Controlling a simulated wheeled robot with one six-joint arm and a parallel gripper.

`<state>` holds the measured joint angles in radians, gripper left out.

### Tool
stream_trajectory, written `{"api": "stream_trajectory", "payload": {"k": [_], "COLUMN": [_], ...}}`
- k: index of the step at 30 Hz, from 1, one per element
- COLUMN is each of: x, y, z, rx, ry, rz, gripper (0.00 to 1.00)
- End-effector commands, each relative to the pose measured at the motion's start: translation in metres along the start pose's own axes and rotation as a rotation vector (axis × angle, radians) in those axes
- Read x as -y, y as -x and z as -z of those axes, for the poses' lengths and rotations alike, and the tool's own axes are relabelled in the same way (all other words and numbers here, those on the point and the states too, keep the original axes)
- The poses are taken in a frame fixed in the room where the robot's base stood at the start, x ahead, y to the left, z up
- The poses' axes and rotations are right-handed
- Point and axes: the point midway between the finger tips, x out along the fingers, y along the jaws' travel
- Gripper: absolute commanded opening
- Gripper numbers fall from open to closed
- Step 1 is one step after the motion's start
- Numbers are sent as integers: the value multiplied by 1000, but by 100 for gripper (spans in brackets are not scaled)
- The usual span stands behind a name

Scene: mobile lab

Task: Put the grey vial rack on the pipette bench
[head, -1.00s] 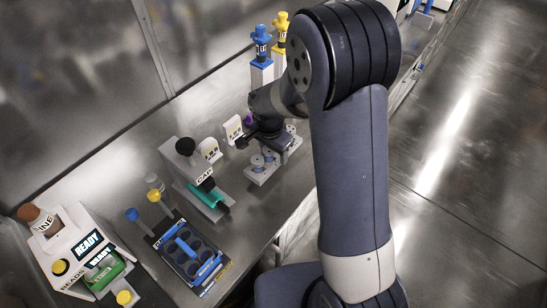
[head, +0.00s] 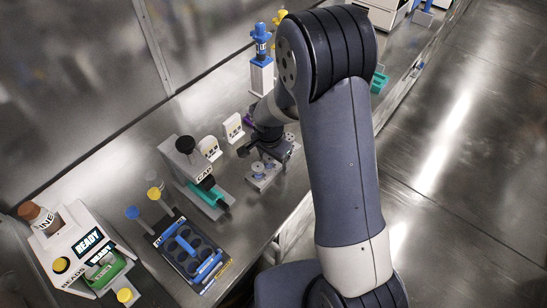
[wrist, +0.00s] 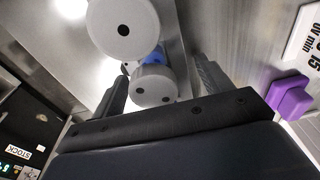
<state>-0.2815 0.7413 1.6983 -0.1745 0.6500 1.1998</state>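The grey vial rack (head: 262,180) is on the metal bench in the middle of the head view, partly hidden by my arm. Round grey tops show on it. My gripper (head: 255,147) is just above and behind the rack. In the wrist view my gripper (wrist: 160,88) has its two dark fingers apart. A grey round piece (wrist: 155,87) with small dark holes appears between them. A larger grey disc (wrist: 123,28) is beyond it. I cannot tell whether the fingers touch anything. No label in view names the pipette bench.
A cap station with a teal part (head: 210,194), a blue-handled tray (head: 190,258) and a white READY machine (head: 85,250) stand to the left. A blue-topped stand (head: 261,70) is behind. A purple block (wrist: 290,98) is beside the fingers. Open floor lies right.

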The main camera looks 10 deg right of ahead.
Motion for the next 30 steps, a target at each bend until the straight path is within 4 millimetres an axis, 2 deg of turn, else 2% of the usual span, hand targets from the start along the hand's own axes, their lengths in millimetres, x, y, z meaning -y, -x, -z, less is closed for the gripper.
{"api": "stream_trajectory", "payload": {"k": [8, 14, 30], "x": [0, 1, 1], "y": [0, 12, 107], "z": [0, 1, 1], "rx": [0, -2, -2], "ry": [0, 0, 0], "rz": [0, 2, 3], "gripper": [78, 78, 78]}}
